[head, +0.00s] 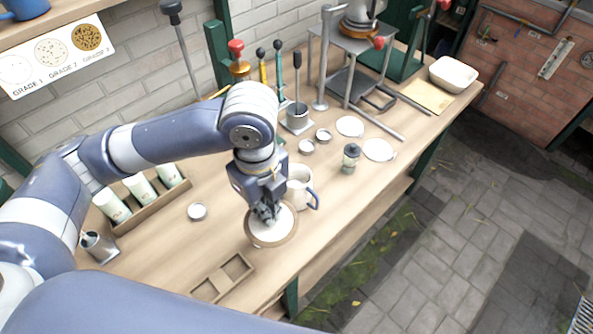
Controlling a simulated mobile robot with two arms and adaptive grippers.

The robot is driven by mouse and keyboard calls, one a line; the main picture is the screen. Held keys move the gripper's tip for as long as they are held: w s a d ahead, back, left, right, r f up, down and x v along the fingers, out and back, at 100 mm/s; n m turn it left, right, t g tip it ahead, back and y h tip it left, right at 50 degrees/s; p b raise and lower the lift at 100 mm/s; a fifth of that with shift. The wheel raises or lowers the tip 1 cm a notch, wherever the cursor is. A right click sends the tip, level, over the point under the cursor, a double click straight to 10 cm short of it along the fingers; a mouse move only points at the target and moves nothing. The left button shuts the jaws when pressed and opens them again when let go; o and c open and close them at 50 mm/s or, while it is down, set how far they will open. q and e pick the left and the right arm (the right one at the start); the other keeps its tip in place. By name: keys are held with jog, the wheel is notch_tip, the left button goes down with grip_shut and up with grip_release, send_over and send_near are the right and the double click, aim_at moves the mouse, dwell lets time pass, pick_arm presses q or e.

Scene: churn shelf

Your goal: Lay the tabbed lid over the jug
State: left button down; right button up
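A round white disc with a tan rim (284,232), perhaps the tabbed lid on a round board, lies near the bench's front edge. No tab can be made out on it. My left gripper (267,216) points down at the middle of this disc, and its fingertips are too small and dark to tell whether they grip anything. The white jug (302,190) with a blue handle stands just behind and to the right of the disc, its left side partly hidden by my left gripper. My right gripper is not in view.
Two flat white discs (379,150) lie farther back on the bench, near a small dark-topped jar (350,158). A wooden rack with pale green cups (140,187) is at the left.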

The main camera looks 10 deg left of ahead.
pick_arm(q)
jog(key=w+d+f+p, duration=0.1)
jog(key=w+f+p, duration=0.1)
jog(key=w, duration=0.6)
jog(key=w+f+p, duration=0.3)
jog(key=w, duration=0.4)
jog(key=shift+w+d, duration=0.35)
jog(key=shift+w, duration=0.05)
jog(key=shift+f, duration=0.15)
jog(key=c, duration=2.3)
grip_release()
jog(key=shift+f, duration=0.1)
jog(key=o, duration=0.5)
